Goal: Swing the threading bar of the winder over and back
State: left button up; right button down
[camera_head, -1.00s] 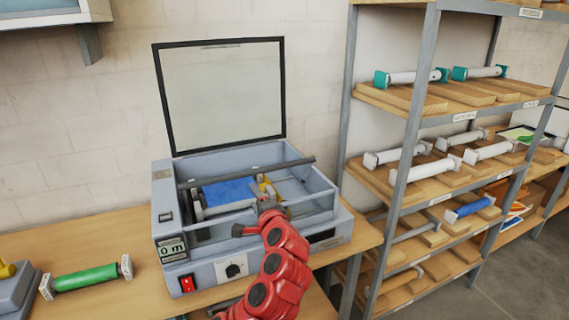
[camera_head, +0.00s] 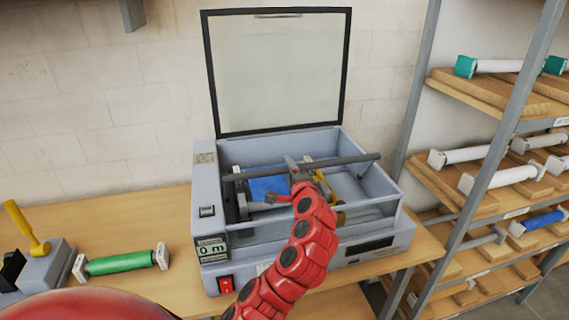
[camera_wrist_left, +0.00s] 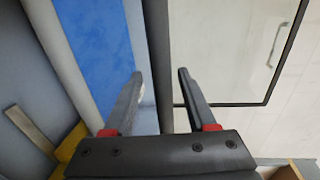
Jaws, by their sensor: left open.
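The winder (camera_head: 300,245) is a grey box on the bench, with its framed clear lid (camera_head: 277,70) standing open. The dark threading bar (camera_head: 345,160) spans across the top of the box. Blue film on a roll (camera_head: 262,188) lies below it. My left gripper (camera_head: 284,178) is at the middle of the bar. In the left wrist view the bar (camera_wrist_left: 155,50) runs between the two parted fingers (camera_wrist_left: 160,74); I see no clear contact. My red wrist hides part of the box's front. My right gripper is not in view.
A green roll (camera_head: 120,263) lies on the bench left of the winder, beside a grey device with a yellow lever (camera_head: 24,225). A shelf rack (camera_head: 490,160) with several rolls stands close on the right. The bench between green roll and winder is clear.

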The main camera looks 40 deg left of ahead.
pick_arm(q)
jog(key=shift+w+a, duration=0.15)
jog(key=shift+w, duration=0.05)
jog(key=shift+s+d+r, duration=0.15)
jog(key=shift+s+d, duration=0.05)
jog(key=shift+s, duration=0.05)
jog(key=shift+c, duration=0.5)
grip_shut()
dwell(0.6)
